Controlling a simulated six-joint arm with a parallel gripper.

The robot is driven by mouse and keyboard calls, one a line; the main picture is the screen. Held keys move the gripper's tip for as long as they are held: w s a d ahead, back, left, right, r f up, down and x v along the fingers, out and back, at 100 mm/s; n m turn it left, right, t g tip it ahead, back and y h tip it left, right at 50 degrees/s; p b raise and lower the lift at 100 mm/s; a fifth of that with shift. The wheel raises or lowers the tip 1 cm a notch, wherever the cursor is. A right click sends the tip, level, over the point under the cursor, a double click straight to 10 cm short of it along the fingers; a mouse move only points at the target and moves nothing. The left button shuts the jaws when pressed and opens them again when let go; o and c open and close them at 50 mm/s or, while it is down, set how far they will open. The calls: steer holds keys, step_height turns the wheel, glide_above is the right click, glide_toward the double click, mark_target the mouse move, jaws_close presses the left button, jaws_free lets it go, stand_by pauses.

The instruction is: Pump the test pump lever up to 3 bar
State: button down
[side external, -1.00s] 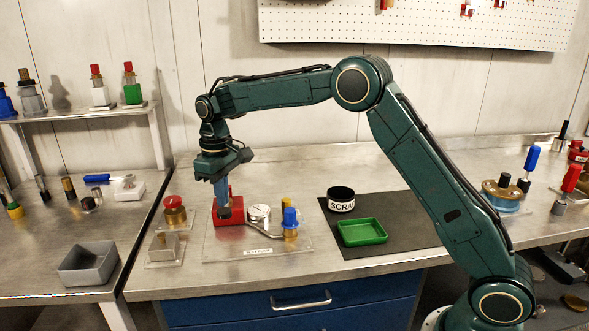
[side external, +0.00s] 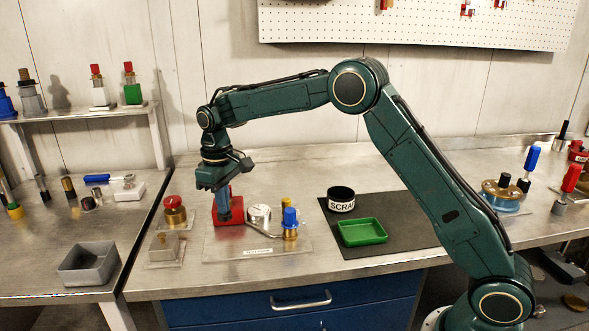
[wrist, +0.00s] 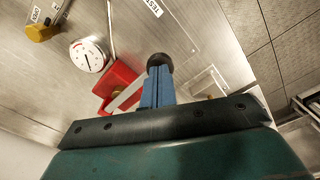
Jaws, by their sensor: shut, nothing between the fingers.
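The test pump has a red body (side external: 235,203) on a clear plate (side external: 295,246) with a front label. A white round gauge (side external: 259,215) stands beside it, also seen in the wrist view (wrist: 90,54); its reading is too small to tell. In the wrist view, a pale lever bar (wrist: 127,97) runs from the red body (wrist: 116,82) to behind my fingers. A black knob (wrist: 159,60) shows just beyond the fingertips. My gripper (side external: 223,217) is shut and empty, pointing down in front of the red body. Contact with the lever or knob cannot be told.
A blue-capped brass valve (side external: 290,222) and a yellow knob (side external: 286,203) stand right of the gauge. A red-capped brass part (side external: 174,211) and a block stand left. A green tray (side external: 362,232) and black SCRAP cup (side external: 341,200) sit on a dark mat.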

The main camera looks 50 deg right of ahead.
steer(key=shift+f, duration=1.45)
steer(key=shift+r, duration=2.5)
steer(key=shift+r, duration=0.15)
step_height(320, 180, up, 6)
steer(key=shift+f, duration=0.15)
